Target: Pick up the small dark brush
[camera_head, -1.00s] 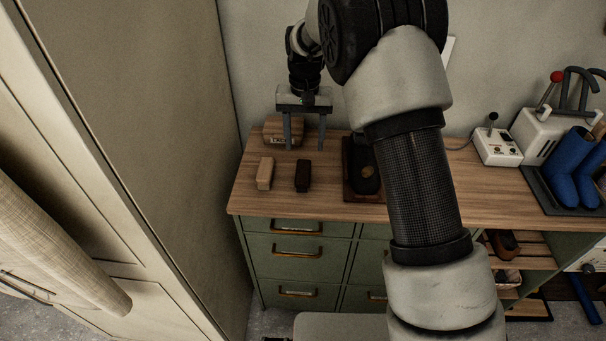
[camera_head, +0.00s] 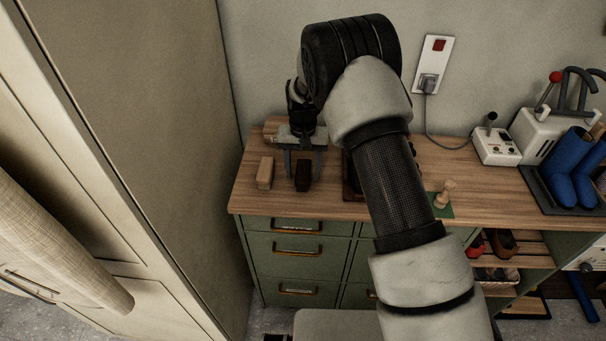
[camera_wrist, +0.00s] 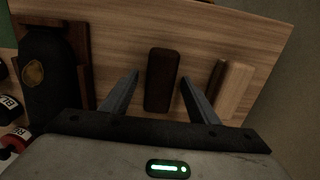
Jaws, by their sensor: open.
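The small dark brush (camera_head: 302,177) lies on the wooden bench top (camera_head: 335,207), near its left end. In the wrist view the dark brush (camera_wrist: 161,80) lies between my two open fingers, with a gap on each side. My gripper (camera_head: 303,182) points down over it in the head view; its fingertips (camera_wrist: 160,82) show on either side in the wrist view. I cannot tell how far the tips are above the bench.
A light wooden brush (camera_head: 265,172) lies left of the dark one. A dark shoe (camera_wrist: 48,75) on a wooden tray stands on the other side, mostly behind my arm in the head view.

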